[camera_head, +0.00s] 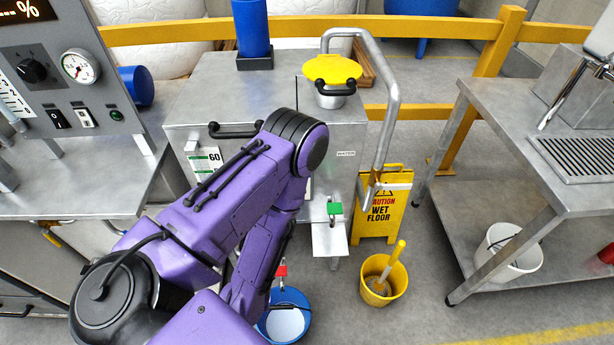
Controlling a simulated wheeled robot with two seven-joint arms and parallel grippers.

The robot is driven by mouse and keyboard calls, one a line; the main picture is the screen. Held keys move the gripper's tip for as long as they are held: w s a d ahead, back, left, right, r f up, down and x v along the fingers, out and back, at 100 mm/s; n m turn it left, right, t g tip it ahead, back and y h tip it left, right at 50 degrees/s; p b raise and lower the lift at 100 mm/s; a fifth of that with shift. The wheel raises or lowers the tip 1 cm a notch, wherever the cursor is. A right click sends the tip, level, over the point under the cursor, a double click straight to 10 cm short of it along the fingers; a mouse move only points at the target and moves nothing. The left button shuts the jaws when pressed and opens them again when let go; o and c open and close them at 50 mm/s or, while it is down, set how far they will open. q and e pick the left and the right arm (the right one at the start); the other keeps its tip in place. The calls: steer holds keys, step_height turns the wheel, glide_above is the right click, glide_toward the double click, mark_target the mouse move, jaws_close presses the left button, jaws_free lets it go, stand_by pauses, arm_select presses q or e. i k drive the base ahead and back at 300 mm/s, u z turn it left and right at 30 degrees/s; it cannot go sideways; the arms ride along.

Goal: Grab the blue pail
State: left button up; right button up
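The blue pail (303,328) stands on the floor at the bottom middle, in front of the steel cabinet. Its pale inside shows from above, and its left side is hidden behind my purple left arm. My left arm comes in from the lower left, bends at a high elbow and runs back down beside the pail. My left gripper is not visible, so its relation to the pail cannot be seen. My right gripper is not in view.
A red-handled fitting (281,271) is just above the pail. A yellow bucket (371,293) with a brush stands to its right, before a wet floor sign (394,222). A steel table (520,140) with a white bucket (520,262) below is at right.

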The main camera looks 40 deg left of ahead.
mark_target(289, 317)
steer(key=z, duration=0.3)
steer(key=k, duration=0.95)
steer(key=u, duration=1.65)
steer(key=i, duration=0.35)
steer(key=z, duration=1.2)
